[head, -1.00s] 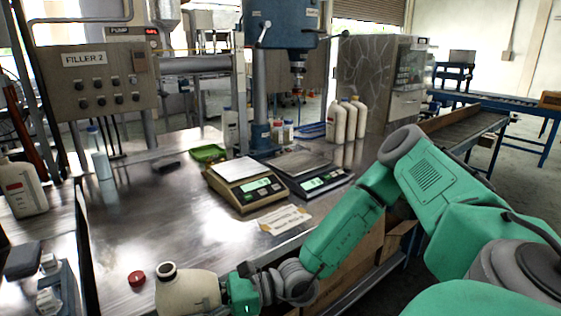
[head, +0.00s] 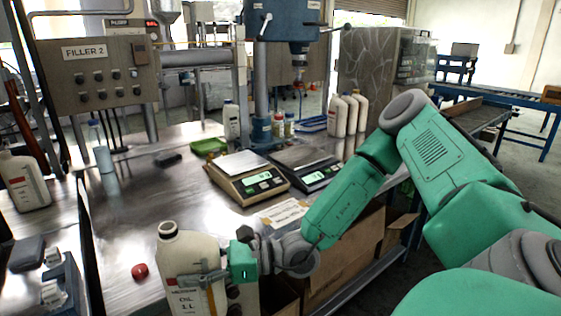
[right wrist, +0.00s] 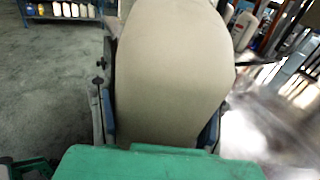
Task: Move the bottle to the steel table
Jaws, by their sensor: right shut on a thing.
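A cream oil bottle (head: 187,250) with a label and an open neck stands upright in the lower left middle of the head view. My right gripper (head: 200,277) is shut around its body from the right side, one finger showing across the label. In the right wrist view the bottle (right wrist: 172,70) fills the middle between the two fingers (right wrist: 160,125). The steel table (head: 135,215) lies behind and left of the bottle. Whether the bottle's base touches anything is hidden below the picture. My left gripper does not show.
A red cap (head: 140,271) lies on the steel table near the bottle. Two scales (head: 247,183) stand further back, near a blue press (head: 283,22). Another bottle (head: 22,182) is at the left, and several bottles stand at the back. The table's middle is clear.

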